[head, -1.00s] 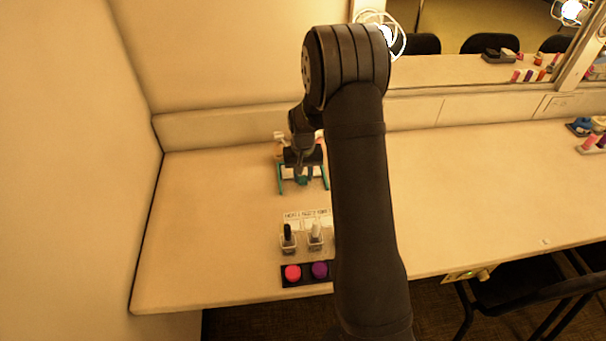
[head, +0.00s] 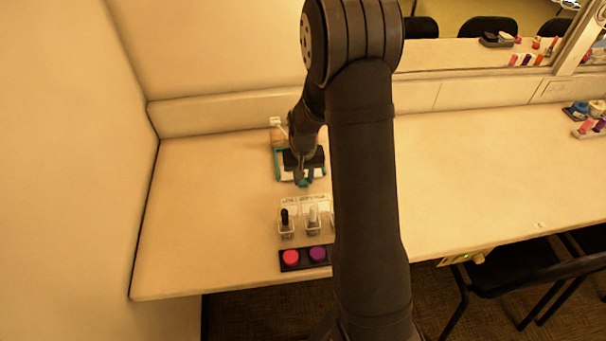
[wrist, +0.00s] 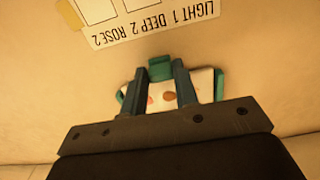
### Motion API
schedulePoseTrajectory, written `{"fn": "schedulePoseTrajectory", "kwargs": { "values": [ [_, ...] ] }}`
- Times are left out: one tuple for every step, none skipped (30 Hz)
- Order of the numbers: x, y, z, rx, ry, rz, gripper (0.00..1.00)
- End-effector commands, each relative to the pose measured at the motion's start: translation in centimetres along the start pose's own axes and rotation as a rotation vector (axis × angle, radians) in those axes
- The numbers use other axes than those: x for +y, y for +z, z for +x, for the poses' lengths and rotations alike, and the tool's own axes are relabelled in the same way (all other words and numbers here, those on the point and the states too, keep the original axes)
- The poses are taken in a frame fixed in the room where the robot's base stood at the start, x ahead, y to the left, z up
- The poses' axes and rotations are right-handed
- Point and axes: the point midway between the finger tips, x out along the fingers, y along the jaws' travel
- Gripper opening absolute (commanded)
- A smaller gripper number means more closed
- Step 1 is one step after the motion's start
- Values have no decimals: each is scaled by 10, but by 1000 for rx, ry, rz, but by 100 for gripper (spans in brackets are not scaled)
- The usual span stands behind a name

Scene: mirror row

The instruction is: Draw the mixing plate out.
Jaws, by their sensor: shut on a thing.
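The mixing plate (wrist: 166,100) is a white plate with pink and brown dabs, seen between my fingers in the wrist view. A teal tab (wrist: 160,68) stands at its front edge. My gripper (wrist: 160,76) is shut on this tab. Teal rails (wrist: 219,86) run along both sides of the plate. In the head view, my gripper (head: 303,180) is at the front of the teal-edged holder, with strips of the white plate (head: 318,173) showing beside it. My wrist hides the plate's middle and back.
In front stand a black-capped bottle (head: 286,222) and a white-capped bottle (head: 313,218) by a label card (wrist: 165,18) reading LIGHT 1 DEEP 2 ROSE 2. A dark tray (head: 303,266) holds red and purple pots. The counter to the left is clear.

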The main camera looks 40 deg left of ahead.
Motion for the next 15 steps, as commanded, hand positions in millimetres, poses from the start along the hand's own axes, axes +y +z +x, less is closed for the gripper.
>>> {"fn": "schedulePoseTrajectory", "kwargs": {
  "values": [
    [0,-1,-1,2,0,0,33],
    [0,-1,-1,2,0,0,39],
    [0,-1,-1,2,0,0,47],
    [0,-1,0,2,0,0,49],
    [0,-1,0,2,0,0,49],
    [0,-1,0,1,0,0,49],
    [0,-1,0,1,0,0,49],
    [0,-1,0,1,0,0,49],
    [0,-1,0,1,0,0,49],
    [0,-1,0,1,0,0,49],
    [0,-1,0,1,0,0,49],
    [0,-1,-1,1,0,0,49],
    [0,-1,-2,2,0,0,49],
    [0,-1,-3,2,0,0,49],
    [0,-1,-6,2,0,0,49]
  ]
}}
